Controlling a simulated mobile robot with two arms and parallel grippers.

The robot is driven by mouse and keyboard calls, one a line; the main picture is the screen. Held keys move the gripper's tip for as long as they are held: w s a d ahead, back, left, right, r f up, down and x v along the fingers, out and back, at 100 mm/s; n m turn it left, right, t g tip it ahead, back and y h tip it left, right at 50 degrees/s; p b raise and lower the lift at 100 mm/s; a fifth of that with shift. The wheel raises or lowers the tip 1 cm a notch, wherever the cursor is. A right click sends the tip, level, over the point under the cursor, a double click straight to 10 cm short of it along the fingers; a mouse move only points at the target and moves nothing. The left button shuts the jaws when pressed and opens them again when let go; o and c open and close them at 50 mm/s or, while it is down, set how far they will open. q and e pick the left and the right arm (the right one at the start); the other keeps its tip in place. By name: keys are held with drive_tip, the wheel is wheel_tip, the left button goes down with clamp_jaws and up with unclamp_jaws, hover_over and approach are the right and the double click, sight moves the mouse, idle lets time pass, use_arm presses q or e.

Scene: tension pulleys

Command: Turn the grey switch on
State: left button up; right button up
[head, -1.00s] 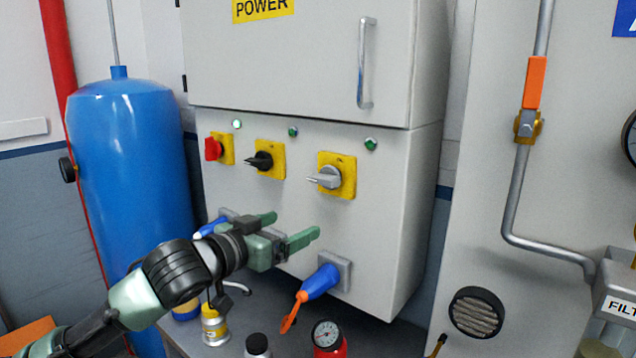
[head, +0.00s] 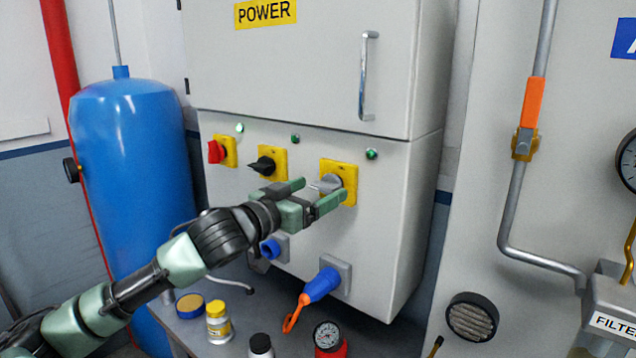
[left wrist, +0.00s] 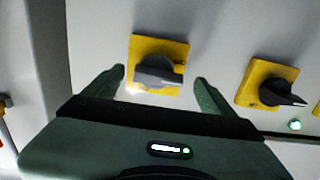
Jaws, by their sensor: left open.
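The grey switch (head: 327,184) is a grey knob on a yellow plate, the rightmost of three switches on the front of the grey cabinet. My left gripper (head: 321,191) is open in front of it, its two green fingers at either side of the knob. In the left wrist view, the grey switch (left wrist: 158,72) sits between and beyond the open fingertips of the left gripper (left wrist: 160,80). I cannot tell whether a finger touches the knob. My right gripper is not in view.
A black switch (head: 264,165) and a red switch (head: 216,151) are to the left on yellow plates. Below are a blue plug (head: 322,284) with an orange hook and a blue socket (head: 270,249).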

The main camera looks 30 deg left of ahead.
use_arm(q)
drive_tip(key=shift+w+d, duration=0.1)
drive_tip(key=shift+w, duration=0.35)
drive_tip(key=c, duration=1.4)
